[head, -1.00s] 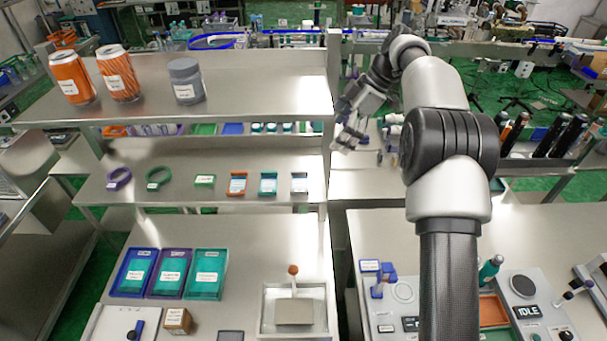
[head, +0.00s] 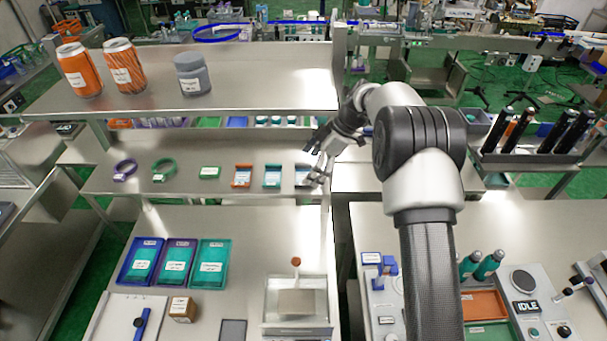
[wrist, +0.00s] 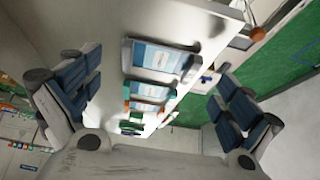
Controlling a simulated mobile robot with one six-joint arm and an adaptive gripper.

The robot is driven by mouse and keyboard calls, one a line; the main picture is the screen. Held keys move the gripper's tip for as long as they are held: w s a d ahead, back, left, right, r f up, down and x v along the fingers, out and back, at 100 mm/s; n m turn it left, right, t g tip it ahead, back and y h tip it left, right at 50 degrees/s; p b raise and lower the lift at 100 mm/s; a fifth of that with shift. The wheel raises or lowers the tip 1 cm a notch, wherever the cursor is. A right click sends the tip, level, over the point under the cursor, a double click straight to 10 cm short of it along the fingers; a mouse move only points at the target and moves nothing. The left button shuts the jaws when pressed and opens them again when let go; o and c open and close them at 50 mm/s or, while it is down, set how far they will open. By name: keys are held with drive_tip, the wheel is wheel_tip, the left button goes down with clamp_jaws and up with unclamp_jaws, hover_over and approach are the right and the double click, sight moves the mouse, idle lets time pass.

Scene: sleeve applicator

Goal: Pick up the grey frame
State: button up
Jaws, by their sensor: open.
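The grey frame (head: 301,179) lies at the right end of a row on the middle shelf, partly hidden by my gripper (head: 317,163) in the head view. In the wrist view, the grey frame (wrist: 160,57) has a white and blue label and lies between and beyond the fingers, apart from them. My gripper (wrist: 158,92) is open and empty, its blue-padded fingers spread wide on both sides. In the head view it is at the right edge of the shelf, beside the grey frame.
A teal frame (head: 272,177) and an orange frame (head: 242,177) lie left of the grey one, then a green piece (head: 209,173) and two rings. The upper shelf (head: 250,80) overhangs behind. A post (head: 340,45) stands near the arm.

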drive_tip(key=shift+x, duration=1)
drive_tip(key=c, duration=1.1)
